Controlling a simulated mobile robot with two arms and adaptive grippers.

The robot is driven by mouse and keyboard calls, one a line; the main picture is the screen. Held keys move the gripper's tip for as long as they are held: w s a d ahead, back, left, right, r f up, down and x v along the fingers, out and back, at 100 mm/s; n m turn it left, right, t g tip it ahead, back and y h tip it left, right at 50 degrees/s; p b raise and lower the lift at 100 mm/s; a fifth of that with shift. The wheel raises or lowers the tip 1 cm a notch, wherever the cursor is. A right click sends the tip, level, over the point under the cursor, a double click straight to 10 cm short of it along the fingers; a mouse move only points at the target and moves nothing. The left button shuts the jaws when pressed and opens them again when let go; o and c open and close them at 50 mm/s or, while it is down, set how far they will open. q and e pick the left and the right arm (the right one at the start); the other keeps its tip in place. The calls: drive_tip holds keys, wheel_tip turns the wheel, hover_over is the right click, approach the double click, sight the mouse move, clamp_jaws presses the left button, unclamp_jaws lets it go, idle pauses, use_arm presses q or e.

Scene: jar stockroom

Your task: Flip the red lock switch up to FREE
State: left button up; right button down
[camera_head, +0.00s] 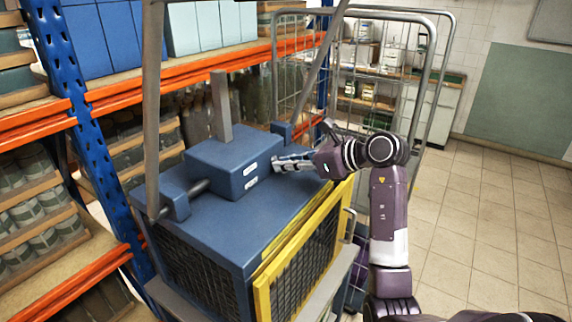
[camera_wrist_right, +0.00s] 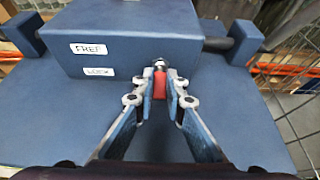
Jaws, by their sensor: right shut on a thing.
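The red lock switch (camera_wrist_right: 159,86) shows in the right wrist view on the front of a blue box (camera_wrist_right: 130,30). It sits between the fingertips of my right gripper (camera_wrist_right: 160,84), which is shut on it. A small silver end (camera_wrist_right: 159,65) shows just beyond the red part. The white FREE label (camera_wrist_right: 88,48) is above the LOCK label (camera_wrist_right: 99,71), both left of the switch. The red part is at about the height of LOCK or a little below. In the head view my right gripper (camera_head: 292,161) touches the box front and hides the switch. My left gripper is not in view.
The blue box (camera_head: 228,160) is on a blue machine top (camera_head: 235,212) with a yellow-framed mesh door (camera_head: 290,265). A wire cage trolley (camera_head: 430,90) stands behind my right arm. Shelves with jars (camera_head: 30,200) are at the left. Tiled floor (camera_head: 490,210) is open at the right.

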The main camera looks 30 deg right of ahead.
drive_tip(key=shift+d+g, duration=0.1)
drive_tip(key=shift+g, duration=0.2)
drive_tip(key=shift+r+g, duration=0.25)
drive_tip(key=shift+g, duration=0.05)
drive_tip(key=shift+r+g+h+p, duration=0.3)
drive_tip(key=shift+g+h+p, duration=0.25)
drive_tip(key=shift+p, duration=0.25)
drive_tip(key=r+g+p, duration=0.1)
drive_tip(key=p, duration=0.2)
drive_tip(key=g+h+p, duration=0.1)
drive_tip(key=g+p, duration=0.1)
drive_tip(key=p, duration=0.1)
drive_tip(key=shift+w+r+p, duration=0.35)
drive_tip(key=shift+r+p, duration=0.05)
drive_tip(key=shift+w+a+g+h+p, duration=0.15)
drive_tip(key=shift+a+g+h+p, duration=0.15)
drive_tip(key=shift+g+p, duration=0.35)
drive_tip(key=shift+w+g+h, duration=0.1)
drive_tip(key=shift+g+h, duration=0.25)
drive_tip(key=shift+g, duration=0.45)
drive_tip(key=c, duration=2)
unclamp_jaws()
drive_tip(key=shift+f, duration=0.15)
drive_tip(key=shift+o, duration=0.2)
